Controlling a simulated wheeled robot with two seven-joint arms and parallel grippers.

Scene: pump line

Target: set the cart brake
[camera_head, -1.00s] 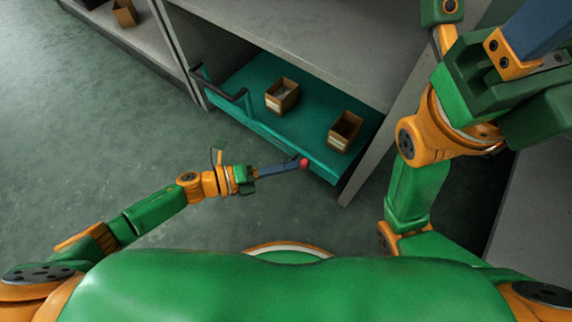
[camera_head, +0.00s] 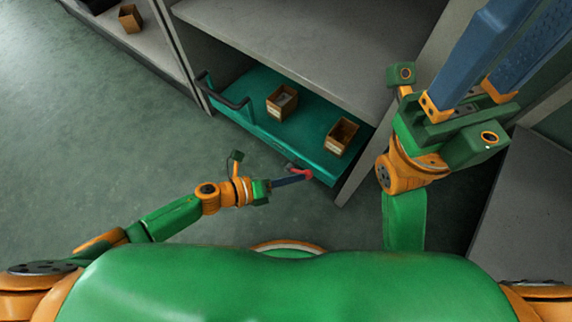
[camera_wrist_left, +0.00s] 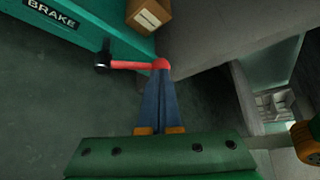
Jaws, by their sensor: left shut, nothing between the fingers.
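The teal cart (camera_head: 268,122) stands under the grey shelf. Its side carries a BRAKE label (camera_wrist_left: 52,14) in the left wrist view. The red brake lever (camera_wrist_left: 130,64) runs from a dark pivot on the cart's side to a round red knob (camera_wrist_left: 161,64). The lever also shows at the cart's near end in the head view (camera_head: 300,173). My left gripper (camera_head: 304,178) is shut and empty, its blue fingertips (camera_wrist_left: 160,74) at the knob, seemingly touching it. My right gripper (camera_head: 525,30) is raised at the upper right, its blue fingers apart with nothing seen between them.
Two brown boxes, one left (camera_head: 282,102) and one right (camera_head: 341,136), sit on the cart. The cart's dark handle (camera_head: 226,96) is at its left end. A grey upright panel (camera_head: 362,170) stands right of the cart. Floor at left is clear.

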